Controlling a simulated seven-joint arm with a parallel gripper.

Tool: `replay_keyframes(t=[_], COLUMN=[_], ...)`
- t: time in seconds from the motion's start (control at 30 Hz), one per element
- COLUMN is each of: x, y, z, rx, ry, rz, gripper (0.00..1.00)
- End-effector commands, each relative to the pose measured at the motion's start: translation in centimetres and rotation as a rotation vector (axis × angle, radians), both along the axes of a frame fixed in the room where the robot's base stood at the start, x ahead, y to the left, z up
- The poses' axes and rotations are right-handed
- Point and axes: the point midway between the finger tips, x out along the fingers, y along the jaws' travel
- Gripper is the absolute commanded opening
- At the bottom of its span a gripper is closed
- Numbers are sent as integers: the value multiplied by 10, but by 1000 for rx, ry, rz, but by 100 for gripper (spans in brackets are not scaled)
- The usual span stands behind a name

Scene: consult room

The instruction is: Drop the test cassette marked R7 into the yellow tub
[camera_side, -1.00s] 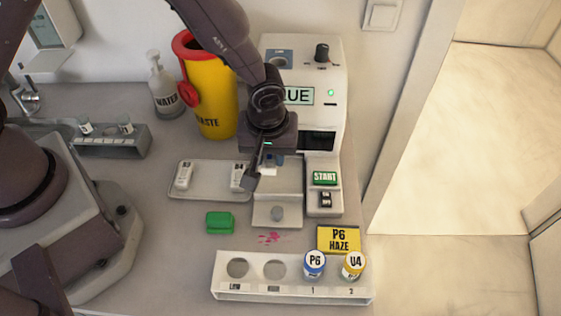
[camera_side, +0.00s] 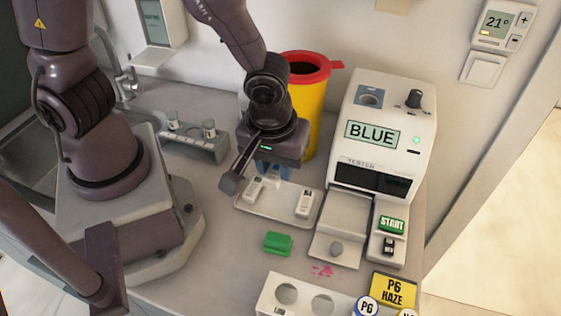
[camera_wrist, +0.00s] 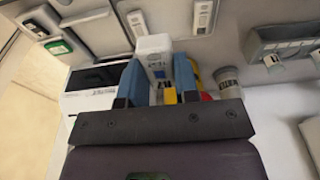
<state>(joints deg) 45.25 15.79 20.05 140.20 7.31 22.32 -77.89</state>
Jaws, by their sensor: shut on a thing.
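My gripper (camera_side: 272,170) hangs over the back edge of the shallow tray, in front of the yellow tub (camera_side: 312,105) with its red rim. In the wrist view its blue fingers (camera_wrist: 158,85) are shut on a white test cassette (camera_wrist: 153,45); its dark marking is too small to read for sure. The side view hardly shows the held cassette behind the fingers. Two more white cassettes, one left (camera_side: 254,189) and one right (camera_side: 305,203), lie in the tray (camera_side: 270,210); their labels are unreadable.
A tube rack (camera_side: 190,145) stands at the back left. A green block (camera_side: 278,243) and a white holder (camera_side: 300,295) are nearer the front.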

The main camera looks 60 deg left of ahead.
Motion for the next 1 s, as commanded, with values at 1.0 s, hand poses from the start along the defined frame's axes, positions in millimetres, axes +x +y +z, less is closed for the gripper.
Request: replay_keyframes(t=[1.0], x=[1], y=[0], z=[250], rx=[-2], ry=[-5], rz=[1], gripper=[7])
